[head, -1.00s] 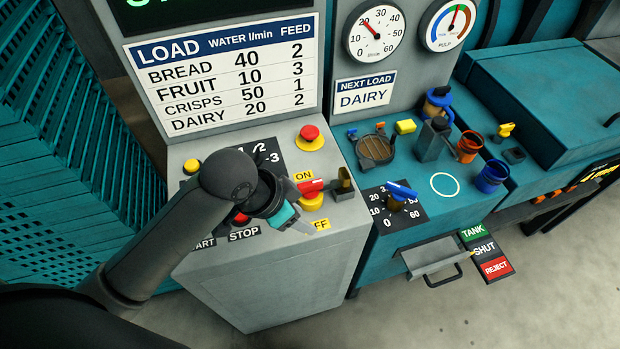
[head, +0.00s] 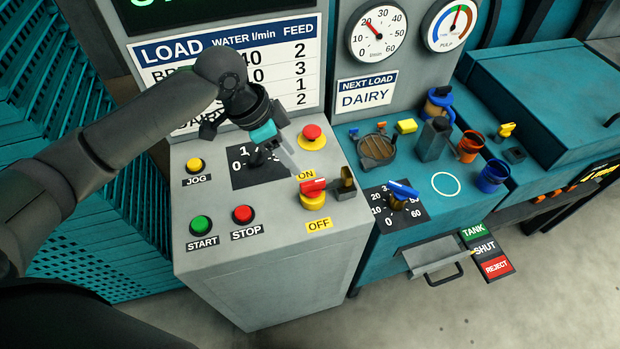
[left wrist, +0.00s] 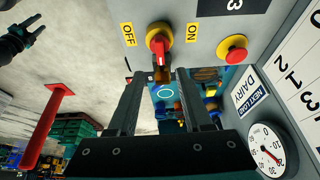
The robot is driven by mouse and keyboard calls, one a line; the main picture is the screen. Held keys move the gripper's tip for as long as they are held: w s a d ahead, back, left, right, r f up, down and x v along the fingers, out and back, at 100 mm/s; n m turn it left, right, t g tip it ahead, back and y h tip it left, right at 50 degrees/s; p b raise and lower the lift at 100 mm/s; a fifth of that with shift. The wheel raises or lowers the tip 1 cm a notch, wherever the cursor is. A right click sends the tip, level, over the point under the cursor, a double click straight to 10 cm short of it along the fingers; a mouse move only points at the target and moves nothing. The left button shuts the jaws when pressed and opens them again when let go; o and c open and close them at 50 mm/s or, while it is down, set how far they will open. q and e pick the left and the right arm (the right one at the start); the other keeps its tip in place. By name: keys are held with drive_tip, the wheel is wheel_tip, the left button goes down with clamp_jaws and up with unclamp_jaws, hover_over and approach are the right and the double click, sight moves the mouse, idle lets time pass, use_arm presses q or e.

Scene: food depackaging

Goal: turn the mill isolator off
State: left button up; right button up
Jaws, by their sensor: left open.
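The mill isolator (head: 313,188) is a red handle on a yellow round base on the grey control panel. An ON label (head: 306,175) is above it and an OFF label (head: 319,224) below it. In the left wrist view the red handle (left wrist: 159,44) lies between the two labels, its end toward my gripper and nearer neither label clearly. My left gripper (head: 287,158) is open and empty, above and left of the isolator, apart from it. Its fingers (left wrist: 158,78) show on both sides below the handle. A small dark forked shape in the left wrist view may be my right gripper (left wrist: 24,38).
A brass bracket (head: 345,184) stands right beside the isolator. A red emergency button (head: 311,133) is above it. Black selector knob (head: 258,158), JOG (head: 194,166), START (head: 201,224) and STOP (head: 242,214) buttons are left. A teal bench (head: 440,225) with cups is right.

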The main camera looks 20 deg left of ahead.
sight(311, 182)
use_arm(q)
drive_tip(key=x, duration=1.1)
drive_tip(key=shift+w, duration=0.1)
drive_tip(key=shift+c, duration=0.2)
clamp_jaws()
idle(0.8)
